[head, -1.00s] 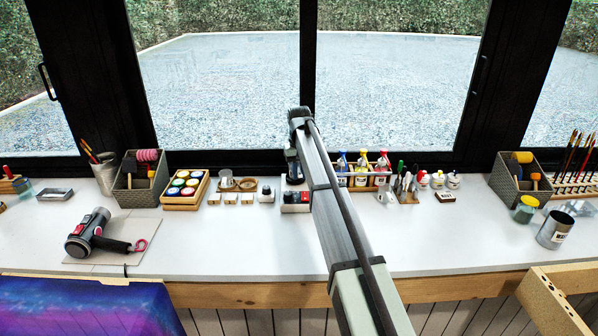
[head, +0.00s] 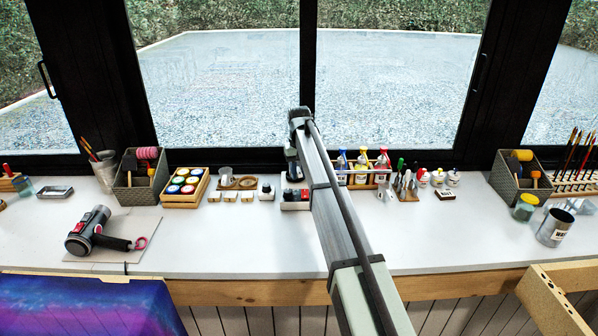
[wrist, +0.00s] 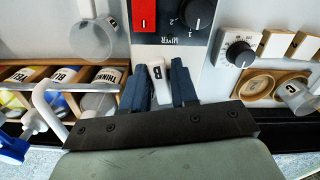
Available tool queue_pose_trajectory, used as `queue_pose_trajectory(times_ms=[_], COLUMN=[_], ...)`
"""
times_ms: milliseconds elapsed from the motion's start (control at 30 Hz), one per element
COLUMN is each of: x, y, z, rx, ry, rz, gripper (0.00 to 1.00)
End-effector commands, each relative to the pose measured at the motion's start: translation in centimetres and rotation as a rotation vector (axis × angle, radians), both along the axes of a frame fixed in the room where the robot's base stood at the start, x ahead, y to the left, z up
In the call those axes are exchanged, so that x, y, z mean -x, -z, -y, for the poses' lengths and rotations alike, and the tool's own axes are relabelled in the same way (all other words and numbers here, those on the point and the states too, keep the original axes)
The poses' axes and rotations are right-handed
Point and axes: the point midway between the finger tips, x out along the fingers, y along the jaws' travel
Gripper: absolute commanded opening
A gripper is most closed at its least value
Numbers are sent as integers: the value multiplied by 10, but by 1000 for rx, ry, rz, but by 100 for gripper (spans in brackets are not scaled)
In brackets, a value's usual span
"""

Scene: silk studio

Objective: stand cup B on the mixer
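The mixer (wrist: 172,18), a dark panel with a red switch and a dial, shows upside down in the wrist view. In the head view the mixer (head: 295,199) stands partly behind my arm. Cup B (wrist: 157,78) shows as a pale piece marked B between the two blue fingers of my gripper (wrist: 160,88); the rest of it is hidden or unclear. The fingers are close together on it, at the near edge of the mixer in the wrist picture. I cannot tell whether the cup touches the mixer. In the head view my arm hides the cup.
A wooden rack of bottles (wrist: 52,76) lies left in the wrist view, with a clear vessel (wrist: 97,40) near it. A second dial unit (wrist: 238,52) and a wooden holder (wrist: 258,85) with a labelled cup (wrist: 297,95) are at right.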

Motion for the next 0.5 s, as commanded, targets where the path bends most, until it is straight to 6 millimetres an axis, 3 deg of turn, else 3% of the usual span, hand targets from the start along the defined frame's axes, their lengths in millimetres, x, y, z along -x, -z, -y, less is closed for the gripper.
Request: queue_pose_trajectory(times_ms=[200, 500], x=[0, 0], y=[0, -2], z=[0, 0], rx=[0, 0], ry=[0, 0], rz=[0, 0], gripper=[50, 51])
